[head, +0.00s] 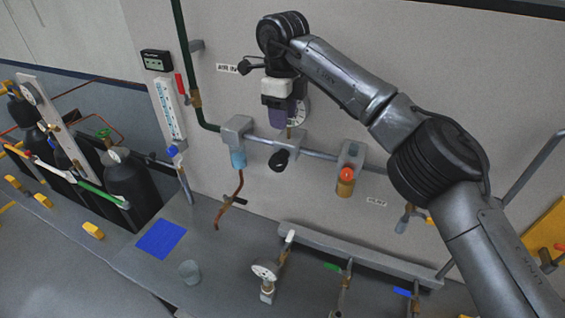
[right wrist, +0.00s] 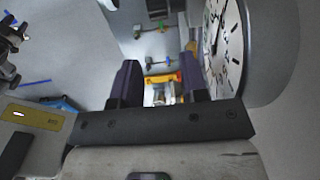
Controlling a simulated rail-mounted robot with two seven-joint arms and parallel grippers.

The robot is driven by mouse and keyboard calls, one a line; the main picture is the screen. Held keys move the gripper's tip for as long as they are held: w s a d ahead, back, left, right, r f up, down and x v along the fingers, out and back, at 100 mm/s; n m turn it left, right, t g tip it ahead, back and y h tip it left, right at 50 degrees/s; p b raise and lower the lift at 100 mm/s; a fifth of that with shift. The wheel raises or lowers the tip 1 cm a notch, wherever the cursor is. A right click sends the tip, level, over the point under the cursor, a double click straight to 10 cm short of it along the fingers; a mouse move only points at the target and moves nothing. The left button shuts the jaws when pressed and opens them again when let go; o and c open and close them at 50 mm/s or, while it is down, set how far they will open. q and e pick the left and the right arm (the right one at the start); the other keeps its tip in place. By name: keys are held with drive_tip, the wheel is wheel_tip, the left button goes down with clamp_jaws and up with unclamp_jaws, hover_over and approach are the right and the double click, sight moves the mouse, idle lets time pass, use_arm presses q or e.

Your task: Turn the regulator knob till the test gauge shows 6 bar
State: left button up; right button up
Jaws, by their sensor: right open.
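The black regulator knob (head: 279,160) hangs below the pipe on the wall. My right gripper (head: 284,122) has purple fingers and is above the knob in the head view, pointing down, apart from it and in front of a round white dial gauge (head: 303,112). In the right wrist view the gripper (right wrist: 160,88) is open with nothing held between its fingers. The gauge (right wrist: 224,48) is close on the right there, cut off by the frame; its reading is not clear. Which is the test gauge I cannot tell. My left gripper is not in view.
Dark cylinders (head: 130,187) stand at left.

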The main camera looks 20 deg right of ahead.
sight(283, 158)
wheel_tip(283, 158, down, 12)
drive_tip(key=shift+r+p, duration=0.1)
drive_tip(key=shift+p, duration=0.2)
drive_tip(key=shift+f, duration=0.65)
drive_tip(key=shift+c, duration=0.4)
